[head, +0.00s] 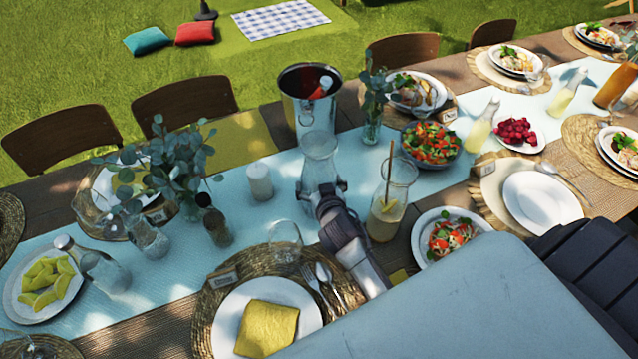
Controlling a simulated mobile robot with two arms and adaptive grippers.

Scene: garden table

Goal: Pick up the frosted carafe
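The frosted carafe (319,158) is a clear, slightly cloudy glass vessel with a flared mouth. It is upright near the middle of the head view, in front of the metal ice bucket. My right gripper (322,187) reaches it from the lower right, with one finger on each side of its lower body. The fingers are very close to the glass; whether they press on it cannot be told. The gripper partly hides the carafe's base, so I cannot tell whether it rests on the runner. My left gripper is not in view.
The ice bucket (309,100) stands right behind the carafe. A white candle (259,181) is to its left, and a pitcher with a pale drink (391,205) to its right. A small vase of leaves (373,105), a stemmed glass (285,242) and plates crowd around.

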